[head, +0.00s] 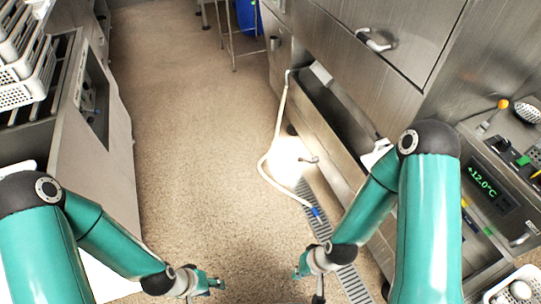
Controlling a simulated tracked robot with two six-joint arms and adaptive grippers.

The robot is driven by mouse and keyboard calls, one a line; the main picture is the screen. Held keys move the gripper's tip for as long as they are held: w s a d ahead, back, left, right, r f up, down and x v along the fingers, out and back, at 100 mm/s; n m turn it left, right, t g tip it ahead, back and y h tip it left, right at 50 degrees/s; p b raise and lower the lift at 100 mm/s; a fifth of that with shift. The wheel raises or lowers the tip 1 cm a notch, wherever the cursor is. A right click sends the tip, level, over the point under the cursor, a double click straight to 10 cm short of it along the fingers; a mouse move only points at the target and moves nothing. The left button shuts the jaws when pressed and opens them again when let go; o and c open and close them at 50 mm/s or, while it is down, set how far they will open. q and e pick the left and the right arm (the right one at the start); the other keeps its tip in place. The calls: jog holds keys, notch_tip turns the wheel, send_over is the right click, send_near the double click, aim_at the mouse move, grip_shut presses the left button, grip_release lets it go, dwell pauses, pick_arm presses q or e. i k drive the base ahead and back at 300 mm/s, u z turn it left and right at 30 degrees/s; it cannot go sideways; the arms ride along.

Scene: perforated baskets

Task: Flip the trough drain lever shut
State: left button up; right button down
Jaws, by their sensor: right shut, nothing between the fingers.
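The steel trough (335,128) runs along the right-hand cabinets, its dark inside showing. A small pale lever-like part (309,160) sticks out low from the trough's front side, beside a bright glare on the floor. It is too small to tell for certain whether this is the drain lever or how it is set. My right gripper (299,270) is shut and empty, low in front of the trough and apart from that part. My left gripper (209,284) hangs over the floor further left, touching nothing visible; its finger gap is unclear.
A white hose (266,160) with a blue end runs down to the floor grate (318,207). White perforated baskets (28,90) are stacked at the upper left. A counter with a green temperature display (483,183) stands at right. The middle floor is clear.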

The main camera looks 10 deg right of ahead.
aim_at(300, 159)
jog(key=u, duration=0.05)
jog(key=i, duration=0.85)
jog(key=z, duration=0.4)
